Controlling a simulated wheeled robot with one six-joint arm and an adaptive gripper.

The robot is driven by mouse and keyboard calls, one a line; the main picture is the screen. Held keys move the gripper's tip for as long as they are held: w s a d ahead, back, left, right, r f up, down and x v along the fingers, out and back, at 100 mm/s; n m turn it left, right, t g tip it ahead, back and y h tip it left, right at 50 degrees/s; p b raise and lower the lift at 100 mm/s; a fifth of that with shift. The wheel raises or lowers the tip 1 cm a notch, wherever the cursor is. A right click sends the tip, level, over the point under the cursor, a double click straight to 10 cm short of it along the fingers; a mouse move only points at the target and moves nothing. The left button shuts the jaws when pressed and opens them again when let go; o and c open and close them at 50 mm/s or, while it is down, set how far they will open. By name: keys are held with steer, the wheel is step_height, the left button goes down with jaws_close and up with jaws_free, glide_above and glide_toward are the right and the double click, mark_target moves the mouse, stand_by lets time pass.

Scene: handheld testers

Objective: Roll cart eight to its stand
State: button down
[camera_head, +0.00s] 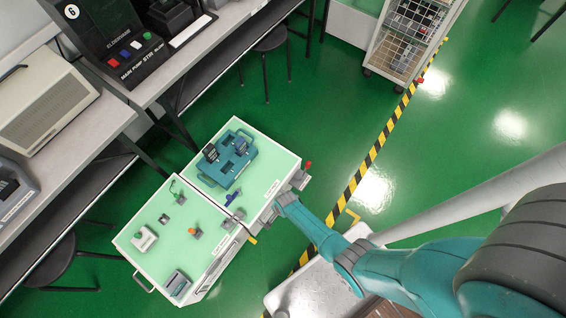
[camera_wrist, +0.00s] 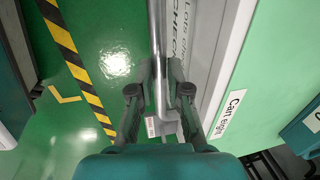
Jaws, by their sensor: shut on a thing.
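Cart eight (camera_head: 265,165), named by its label (camera_wrist: 229,115) in the wrist view, has a pale green top bearing a teal tray (camera_head: 224,160) with dark handheld devices. My gripper (camera_head: 280,204) is at the cart's near right side. In the wrist view my gripper (camera_wrist: 160,122) is shut on a metal handle bar (camera_wrist: 160,50) of the cart. A grey panel with partly hidden lettering runs beside the bar. I cannot tell which place is the stand. A yellow corner mark (camera_head: 352,217) lies on the floor right of the cart, also in the wrist view (camera_wrist: 65,96).
Another pale green cart (camera_head: 150,215) with small parts is close against cart eight's left side. Benches (camera_head: 60,140) and stools (camera_head: 265,45) line the left. A yellow-black floor stripe (camera_head: 370,160) runs along the right. A wire-fronted rack (camera_head: 405,45) stands top right. Green floor (camera_head: 320,120) is clear between.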

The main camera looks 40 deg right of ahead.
steer(key=shift+w+a+r, duration=0.1)
steer(key=shift+w+a, duration=0.15)
steer(key=shift+w, duration=0.55)
steer(key=shift+w+a, duration=0.25)
steer(key=shift+w, duration=0.6)
steer(key=c, duration=1.1)
jaws_free()
steer(key=shift+c, duration=0.2)
steer(key=shift+s+r, duration=0.1)
steer(key=shift+s, duration=0.1)
step_height(320, 180, up, 12)
steer(key=s, duration=0.2)
steer(key=shift+d+f, duration=0.25)
steer(key=shift+d, duration=0.05)
